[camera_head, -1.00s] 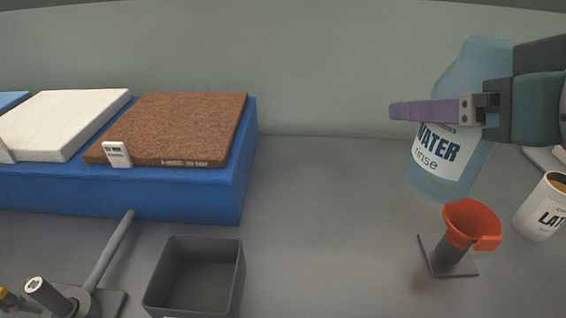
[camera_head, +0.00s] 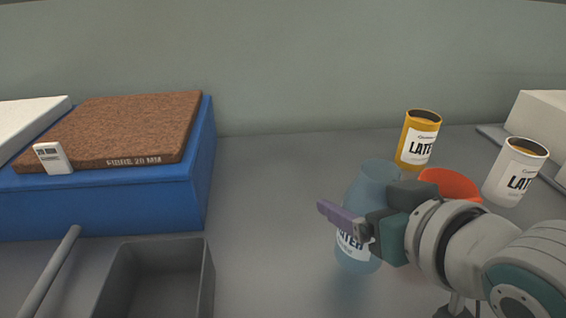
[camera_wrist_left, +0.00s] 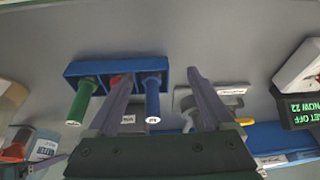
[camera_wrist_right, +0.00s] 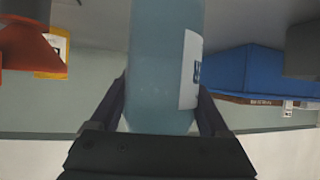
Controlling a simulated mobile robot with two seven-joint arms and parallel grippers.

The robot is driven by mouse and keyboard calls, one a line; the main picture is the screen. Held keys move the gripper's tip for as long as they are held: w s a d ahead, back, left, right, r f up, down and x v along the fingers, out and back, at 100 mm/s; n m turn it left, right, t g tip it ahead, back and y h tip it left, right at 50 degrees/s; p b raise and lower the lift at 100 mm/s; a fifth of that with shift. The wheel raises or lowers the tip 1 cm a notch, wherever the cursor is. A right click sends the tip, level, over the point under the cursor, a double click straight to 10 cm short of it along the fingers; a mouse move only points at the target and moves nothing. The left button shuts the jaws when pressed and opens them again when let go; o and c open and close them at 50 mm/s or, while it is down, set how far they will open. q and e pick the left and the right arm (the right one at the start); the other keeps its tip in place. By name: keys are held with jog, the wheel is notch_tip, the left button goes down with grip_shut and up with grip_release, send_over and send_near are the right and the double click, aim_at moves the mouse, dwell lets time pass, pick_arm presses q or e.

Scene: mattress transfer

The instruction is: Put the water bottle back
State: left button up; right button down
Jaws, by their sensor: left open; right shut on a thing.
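The water bottle (camera_head: 369,181) is pale blue and see-through with a white label, upright or nearly so over the grey table in the head view. My right gripper (camera_head: 345,222) is shut on it, and its arm hides part of the bottle. In the right wrist view the bottle (camera_wrist_right: 163,60) stands between the two fingers (camera_wrist_right: 163,105). I cannot tell whether its base touches the table. My left gripper (camera_wrist_left: 160,95) is open in the left wrist view, with nothing between its fingers. The bottle (camera_wrist_left: 45,148) also shows at that view's lower left.
An orange-red funnel (camera_head: 449,184) is right of the bottle, partly behind my arm. Yellow (camera_head: 418,140) and white (camera_head: 515,172) latex cans stand behind. A grey bin (camera_head: 158,280) and a blue block with a brown fibre slab (camera_head: 120,130) lie left. A blue rack (camera_wrist_left: 100,70) holds coloured-handled tools.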

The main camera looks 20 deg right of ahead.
pick_arm(q)
jog(key=shift+a+f+b, duration=0.15)
jog(key=shift+f+b, duration=0.2)
jog(key=shift+f, duration=0.2)
pick_arm(e)
jog(key=shift+f, duration=1.6)
pick_arm(q)
jog(key=shift+f, duration=0.1)
pick_arm(e)
jog(key=shift+f, duration=0.15)
grip_release()
pick_arm(q)
jog(key=shift+r, duration=0.2)
pick_arm(e)
jog(key=shift+r, duration=0.3)
pick_arm(q)
notch_tip(320, 180, up, 2)
jog(key=shift+p, duration=1.1)
pick_arm(e)
jog(key=v, duration=1.2)
